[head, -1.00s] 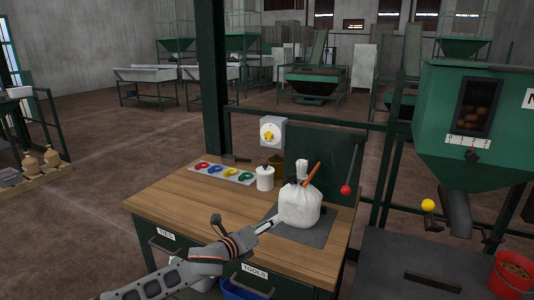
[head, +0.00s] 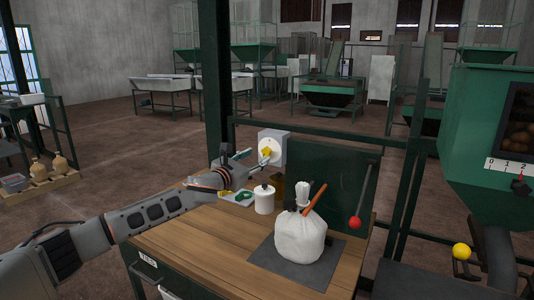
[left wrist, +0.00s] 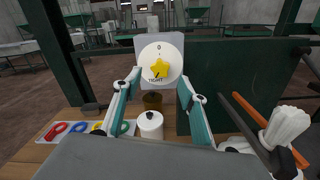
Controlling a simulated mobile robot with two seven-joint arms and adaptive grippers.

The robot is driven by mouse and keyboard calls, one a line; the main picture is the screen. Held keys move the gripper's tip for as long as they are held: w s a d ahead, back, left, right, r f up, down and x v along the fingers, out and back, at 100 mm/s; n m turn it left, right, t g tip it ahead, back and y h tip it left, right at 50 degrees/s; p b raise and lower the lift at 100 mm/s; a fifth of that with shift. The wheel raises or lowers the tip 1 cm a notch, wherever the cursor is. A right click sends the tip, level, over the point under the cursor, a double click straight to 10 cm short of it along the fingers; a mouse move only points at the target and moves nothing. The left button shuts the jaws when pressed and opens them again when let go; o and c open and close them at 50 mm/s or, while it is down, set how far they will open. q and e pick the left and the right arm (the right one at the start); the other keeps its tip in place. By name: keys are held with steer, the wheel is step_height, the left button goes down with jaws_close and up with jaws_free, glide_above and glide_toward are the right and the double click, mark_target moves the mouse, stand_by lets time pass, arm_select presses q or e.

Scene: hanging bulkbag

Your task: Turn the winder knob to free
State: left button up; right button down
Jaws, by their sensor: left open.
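The winder knob is a yellow star-shaped knob (head: 266,152) on a round white dial, mounted on a grey box (head: 284,148) behind the bench. In the left wrist view the knob (left wrist: 160,70) is centred, with a black mark on it pointing down-left. Small lettering below it seems to read TIGHT; the rest of the dial lettering is unclear. My left gripper (head: 256,158) is open and empty, just in front of the dial. In the left wrist view its two fingers (left wrist: 160,84) spread to either side below the knob, apparently not touching it. My right gripper is out of view.
On the bench (head: 210,247) stand a white lidded jar (head: 264,200) and a tied white bag (head: 299,238) on a dark mat. Coloured rings (left wrist: 65,129) lie left of the jar. A green post (head: 216,80) rises left of the dial, and a red-knobbed lever (head: 355,222) is at right.

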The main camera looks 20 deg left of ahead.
mark_target(266, 152)
arm_select(q)
steer(key=w, duration=0.4)
steer(key=shift+w+d+f+b, duration=0.15)
steer(key=shift+w+d+b, duration=0.2)
steer(key=shift+d+b, duration=0.05)
steer(key=shift+w+d, duration=0.1)
steer(key=shift+w, duration=0.7)
steer(key=c, duration=1.1)
